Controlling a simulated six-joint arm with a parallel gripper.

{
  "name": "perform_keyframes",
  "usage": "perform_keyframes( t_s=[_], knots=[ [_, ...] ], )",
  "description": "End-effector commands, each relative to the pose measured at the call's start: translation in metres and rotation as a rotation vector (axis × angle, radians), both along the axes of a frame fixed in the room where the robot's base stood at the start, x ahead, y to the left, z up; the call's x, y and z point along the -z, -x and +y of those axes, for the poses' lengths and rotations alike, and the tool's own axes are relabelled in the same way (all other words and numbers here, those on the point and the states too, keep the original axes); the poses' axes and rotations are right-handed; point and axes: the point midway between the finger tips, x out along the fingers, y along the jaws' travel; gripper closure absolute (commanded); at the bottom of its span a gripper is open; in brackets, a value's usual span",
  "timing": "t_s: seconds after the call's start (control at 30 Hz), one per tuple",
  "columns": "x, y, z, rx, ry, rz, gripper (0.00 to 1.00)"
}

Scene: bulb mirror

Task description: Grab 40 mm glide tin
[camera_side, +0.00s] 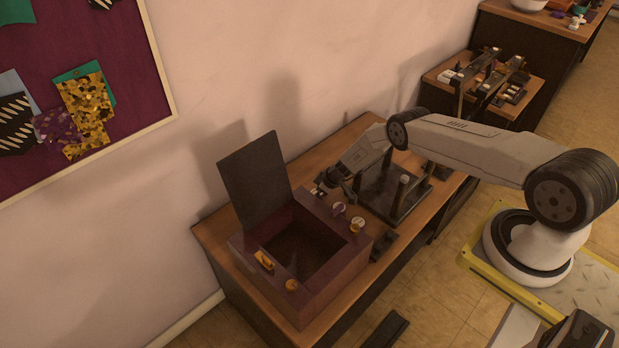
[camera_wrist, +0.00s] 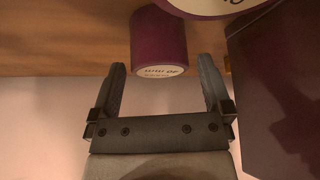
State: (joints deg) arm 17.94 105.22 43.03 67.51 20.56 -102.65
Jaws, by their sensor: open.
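A small purple tin (camera_wrist: 158,40) with a cream label end shows in the wrist view, between the tips of my open gripper (camera_wrist: 162,65). Its lettering looks upside down and is small, perhaps "40 mm". A gap shows between the tin and each finger. A larger purple tin with a cream face (camera_wrist: 205,6) is cut off at the top edge, just beyond it. In the side view my gripper (camera_side: 328,184) points down at the back right rim of the purple box. A small white-topped piece (camera_side: 319,192) there is partly hidden by it.
The purple box (camera_side: 335,280) has its dark lid (camera_side: 254,180) raised. White-topped knobs or tins (camera_side: 357,224) and orange pieces (camera_side: 265,260) sit along its rim. A purple wall (camera_wrist: 280,90) rises beside the right finger.

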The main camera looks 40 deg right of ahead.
Motion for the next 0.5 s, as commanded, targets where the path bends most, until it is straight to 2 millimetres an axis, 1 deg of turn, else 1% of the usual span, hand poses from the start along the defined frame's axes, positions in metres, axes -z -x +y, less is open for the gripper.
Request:
perform_keyframes(
  t_s=[0.2, 0.5],
  knots=[
    [0.0084, -0.0036, 0.0022, 0.0, 0.002, 0.0, 0.0],
    [0.0109, -0.0055, 0.0026, 0.001, 0.002, 0.0, 0.0]
  ],
)
